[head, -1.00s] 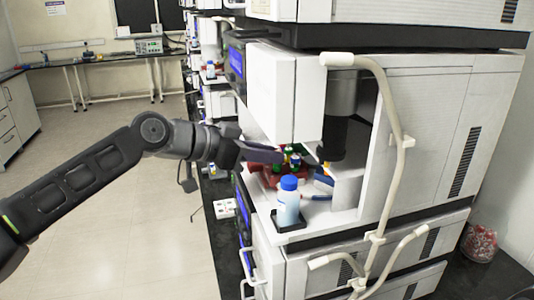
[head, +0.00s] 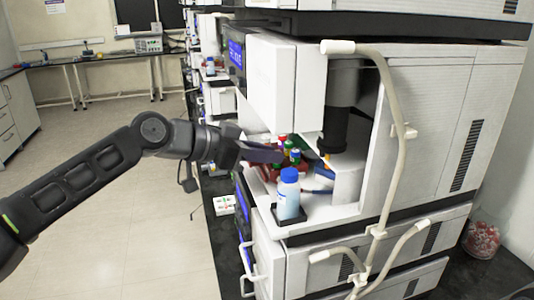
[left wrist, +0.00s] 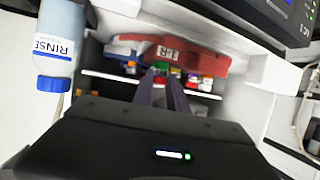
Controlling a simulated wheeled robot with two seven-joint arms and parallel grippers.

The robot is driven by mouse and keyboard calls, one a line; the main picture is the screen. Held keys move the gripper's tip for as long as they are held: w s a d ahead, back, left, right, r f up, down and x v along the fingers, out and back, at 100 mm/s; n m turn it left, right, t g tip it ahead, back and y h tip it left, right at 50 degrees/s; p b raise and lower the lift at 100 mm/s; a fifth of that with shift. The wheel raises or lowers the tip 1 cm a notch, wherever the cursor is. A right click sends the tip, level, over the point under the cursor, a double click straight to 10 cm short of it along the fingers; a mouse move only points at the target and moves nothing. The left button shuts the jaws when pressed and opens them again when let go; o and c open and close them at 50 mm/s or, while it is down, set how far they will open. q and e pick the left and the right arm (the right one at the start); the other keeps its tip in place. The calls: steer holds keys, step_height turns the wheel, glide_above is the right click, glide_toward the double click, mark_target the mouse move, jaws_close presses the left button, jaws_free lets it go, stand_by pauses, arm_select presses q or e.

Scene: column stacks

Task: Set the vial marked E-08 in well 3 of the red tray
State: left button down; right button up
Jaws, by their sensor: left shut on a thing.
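The red tray (head: 262,172) sits on the open white shelf of the instrument, with several coloured vials (head: 295,156) at it. In the left wrist view the red tray (left wrist: 205,62) carries a white label, and small coloured caps show below it. My left gripper (left wrist: 168,76) is shut on a small vial, mostly hidden between the fingertips; I cannot read its marking. In the head view my left gripper (head: 279,156) reaches in from the left, over the tray. The E-08 mark and the well numbers are not readable. My right gripper is not in view.
A blue-capped bottle (head: 288,195) stands in a dark holder at the shelf's front; its RINSE label shows in the left wrist view (left wrist: 54,48). A blue tray (head: 322,191) lies beside the red one. A dark cylinder (head: 333,130) hangs overhead. A pale hose runs down the right.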

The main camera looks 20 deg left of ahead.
arm_select(q)
steer(key=c, duration=1.2)
jaws_free()
steer(key=shift+c, duration=0.2)
steer(key=shift+a, duration=0.1)
steer(key=b+v, duration=0.1)
steer(key=v, duration=0.6)
steer(key=shift+s+r+b, duration=0.15)
steer(key=shift+s+b, duration=0.15)
steer(key=shift+b, duration=0.1)
steer(key=shift+a, duration=0.15)
